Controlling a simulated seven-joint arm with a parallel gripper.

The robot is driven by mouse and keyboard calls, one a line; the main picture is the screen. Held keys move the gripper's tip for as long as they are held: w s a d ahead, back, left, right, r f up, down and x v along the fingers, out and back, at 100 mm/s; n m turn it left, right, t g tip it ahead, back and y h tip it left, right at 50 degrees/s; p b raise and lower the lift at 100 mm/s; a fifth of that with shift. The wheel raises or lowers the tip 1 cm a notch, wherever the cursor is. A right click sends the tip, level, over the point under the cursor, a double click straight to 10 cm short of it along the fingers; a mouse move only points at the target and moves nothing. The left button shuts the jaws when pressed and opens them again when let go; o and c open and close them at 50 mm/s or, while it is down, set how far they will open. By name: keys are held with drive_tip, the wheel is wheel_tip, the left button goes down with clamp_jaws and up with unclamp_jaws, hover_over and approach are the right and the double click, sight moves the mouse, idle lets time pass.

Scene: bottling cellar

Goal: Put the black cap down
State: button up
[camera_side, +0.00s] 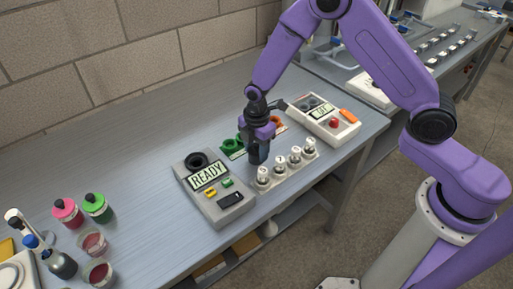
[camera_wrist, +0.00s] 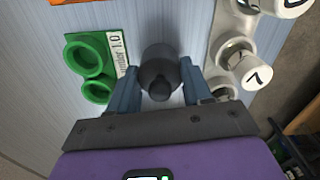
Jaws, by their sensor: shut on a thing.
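The black cap (camera_wrist: 160,66), a dark round piece with a small knob, is between the two blue-grey fingers of my gripper (camera_wrist: 160,82) in the wrist view. My gripper is shut on it. In the side view my gripper (camera_side: 258,152) points down, low over the bench, between the green holder and the row of vials. The fingers hide most of the cap there. I cannot tell whether the cap touches the bench.
A green two-ring holder (camera_wrist: 86,58) is close on the left in the wrist view. A READY console (camera_side: 197,195) and a console with a red button (camera_side: 333,123) flank the spot.

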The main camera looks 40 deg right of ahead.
drive_tip(key=shift+f, duration=0.1)
drive_tip(key=o, duration=1)
wheel_tip(320, 180, up, 12)
drive_tip(key=shift+s, duration=0.1)
